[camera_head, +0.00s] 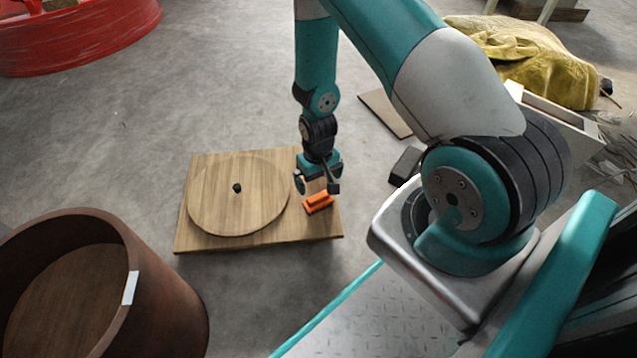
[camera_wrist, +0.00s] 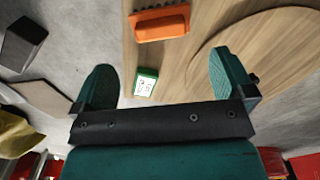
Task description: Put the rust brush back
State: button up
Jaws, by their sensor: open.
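The rust brush appears to be the orange block (camera_head: 319,203) lying on the front right part of the wooden board (camera_head: 270,237). In the wrist view the orange brush (camera_wrist: 162,24) shows a dark, toothed edge along its top side. My gripper (camera_head: 316,187) hangs just above and behind the brush in the head view. In the wrist view my gripper (camera_wrist: 162,68) is open and empty, with its two teal fingers wide apart. The brush lies beyond the fingertips, not between them. A small green and white item (camera_wrist: 146,83) shows between the fingers.
A round wooden disc (camera_head: 238,200) with a black knob covers the board's left part. A brown round tub (camera_head: 170,290) stands at front left. A dark block (camera_head: 406,165) and thin panel (camera_head: 386,112) lie to the right. A red round container (camera_head: 80,40) is at back left.

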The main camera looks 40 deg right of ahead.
jog(key=shift+r, duration=0.65)
jog(key=a+r+n+y, duration=0.1)
jog(key=a+r+n, duration=0.1)
jog(key=a+r, duration=0.65)
jog(key=a+r+n+y, duration=0.1)
jog(key=a+r, duration=0.3)
jog(key=r, duration=0.9)
jog(key=s+a+r+n+y, duration=0.1)
jog(key=s+a+r+n, duration=0.2)
jog(key=s+r, duration=0.5)
jog(key=s+a+r+n+y, duration=0.1)
jog(key=s+a+r+n, duration=0.2)
jog(key=s+a+r, duration=0.2)
jog(key=s+r, duration=0.3)
jog(key=shift+r, duration=0.25)
